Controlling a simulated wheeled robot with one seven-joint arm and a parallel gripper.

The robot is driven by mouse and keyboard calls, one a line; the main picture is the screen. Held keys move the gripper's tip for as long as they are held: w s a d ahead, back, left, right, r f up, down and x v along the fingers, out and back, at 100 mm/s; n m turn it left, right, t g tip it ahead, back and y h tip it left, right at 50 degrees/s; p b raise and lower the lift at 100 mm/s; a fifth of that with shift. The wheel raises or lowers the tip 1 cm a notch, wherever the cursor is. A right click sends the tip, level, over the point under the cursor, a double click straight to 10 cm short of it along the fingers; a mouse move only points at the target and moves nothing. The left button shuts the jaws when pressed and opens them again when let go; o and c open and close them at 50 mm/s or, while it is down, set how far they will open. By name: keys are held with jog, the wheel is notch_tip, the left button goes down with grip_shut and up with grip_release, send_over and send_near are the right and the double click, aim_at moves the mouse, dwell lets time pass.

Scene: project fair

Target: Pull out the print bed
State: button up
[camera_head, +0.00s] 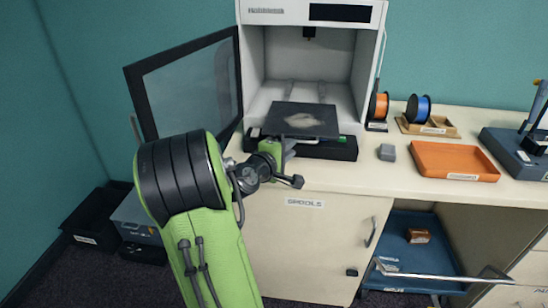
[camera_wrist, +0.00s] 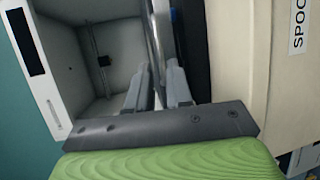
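The print bed (camera_head: 322,124) is a dark flat plate with a pale smear or print on top, sticking out at the front of the white printer (camera_head: 252,50). Two rails show behind it inside the printer's open chamber. My gripper (camera_head: 288,149) is at the bed's front edge. In the wrist view, the fingers of my gripper (camera_wrist: 157,82) stand close together, one on each side of the bed's thin edge (camera_wrist: 155,35), and appear shut on it. The exact contact at the fingertips is hard to see.
The printer's glazed door (camera_head: 190,85) stands open at the left, close to my arm. A grey block (camera_head: 387,152), an orange tray (camera_head: 455,174) and orange (camera_head: 380,105) and blue (camera_head: 419,108) spools are on the counter to the right. The space in front of the counter is free.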

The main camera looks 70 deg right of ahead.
jog(key=v, duration=1.1)
jog(key=shift+p, duration=0.3)
